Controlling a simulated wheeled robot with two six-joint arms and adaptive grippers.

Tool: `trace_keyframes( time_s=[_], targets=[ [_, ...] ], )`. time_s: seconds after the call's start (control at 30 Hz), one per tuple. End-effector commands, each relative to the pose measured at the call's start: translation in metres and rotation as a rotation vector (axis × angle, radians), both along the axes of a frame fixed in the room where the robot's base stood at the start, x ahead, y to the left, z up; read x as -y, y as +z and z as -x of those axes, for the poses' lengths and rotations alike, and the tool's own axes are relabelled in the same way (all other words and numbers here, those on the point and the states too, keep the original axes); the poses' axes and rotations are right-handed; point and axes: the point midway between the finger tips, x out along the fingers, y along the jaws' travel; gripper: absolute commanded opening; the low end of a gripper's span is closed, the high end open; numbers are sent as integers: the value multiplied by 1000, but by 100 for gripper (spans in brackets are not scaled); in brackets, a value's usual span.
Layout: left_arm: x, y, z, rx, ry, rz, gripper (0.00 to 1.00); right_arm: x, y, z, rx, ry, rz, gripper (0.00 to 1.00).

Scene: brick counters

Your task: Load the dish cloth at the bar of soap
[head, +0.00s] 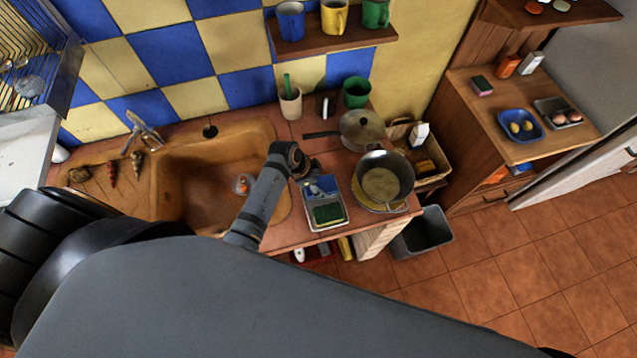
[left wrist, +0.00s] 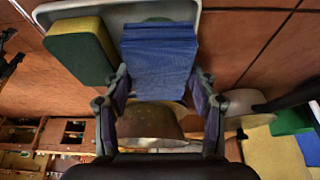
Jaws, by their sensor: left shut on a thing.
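The blue dish cloth (left wrist: 160,62) is a thick folded block between the two fingers of my left gripper (left wrist: 163,90), which is shut on it. In the head view the cloth (head: 324,185) shows as a small blue patch at the back of a pale tray, with my left gripper (head: 309,170) just behind it. The cloth is over or in the tray; I cannot tell whether it touches the bottom. I cannot pick out a bar of soap for certain.
The pale tray (head: 342,217) also holds a green and yellow sponge (head: 328,213).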

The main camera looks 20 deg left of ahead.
Motion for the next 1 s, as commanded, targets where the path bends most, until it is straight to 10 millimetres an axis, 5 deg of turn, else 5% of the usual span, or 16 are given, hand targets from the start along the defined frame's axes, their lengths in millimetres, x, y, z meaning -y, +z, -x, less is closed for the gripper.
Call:
trace_keyframes(
  time_s=[1.0],
  targets=[
    [0,-2,1,-1,0,0,32,2,5,0,0,1,2,98]
  ],
)
